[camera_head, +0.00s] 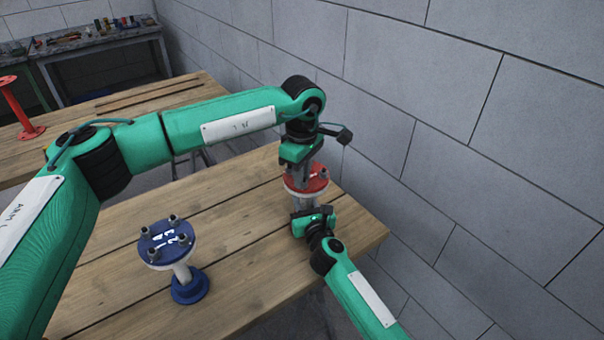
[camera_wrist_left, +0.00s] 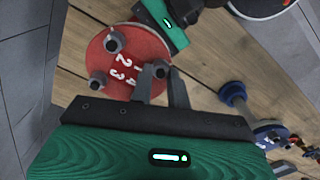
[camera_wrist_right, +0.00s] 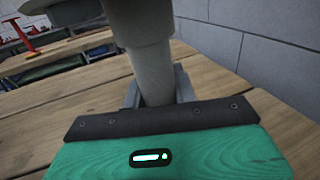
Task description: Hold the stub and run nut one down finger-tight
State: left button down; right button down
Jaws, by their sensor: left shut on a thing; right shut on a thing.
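The red stub (camera_head: 318,186) stands at the right end of the wooden table, its numbered red flange (camera_wrist_left: 125,68) on top with several grey nuts or studs. My left gripper (camera_head: 298,168) reaches down from above, shut on a grey nut (camera_wrist_left: 160,67) at the flange edge, near the painted 1. The fingers partly hide that nut. My right gripper (camera_head: 308,210) comes in low from the front, shut on the stub's grey pipe (camera_wrist_right: 152,65), which stands upright between its fingers in the right wrist view.
A blue flanged stub (camera_head: 168,242) with several grey nuts stands on the table (camera_head: 235,260) to the left, clear of both grippers. A block wall (camera_head: 480,130) rises to the right. Another table with a red stand (camera_head: 20,110) and a cluttered bench (camera_head: 95,42) lie behind.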

pick_arm(q)
jog(key=shift+w+r+m, duration=0.1)
jog(key=shift+m, duration=0.4)
jog(key=c, duration=1.3)
grip_release()
jog(key=shift+c, duration=0.2)
pick_arm(e)
jog(key=shift+f, duration=0.1)
pick_arm(q)
notch_tip(320, 180, up, 12)
pick_arm(e)
jog(key=c, duration=1)
grip_release()
jog(key=shift+c, duration=0.2)
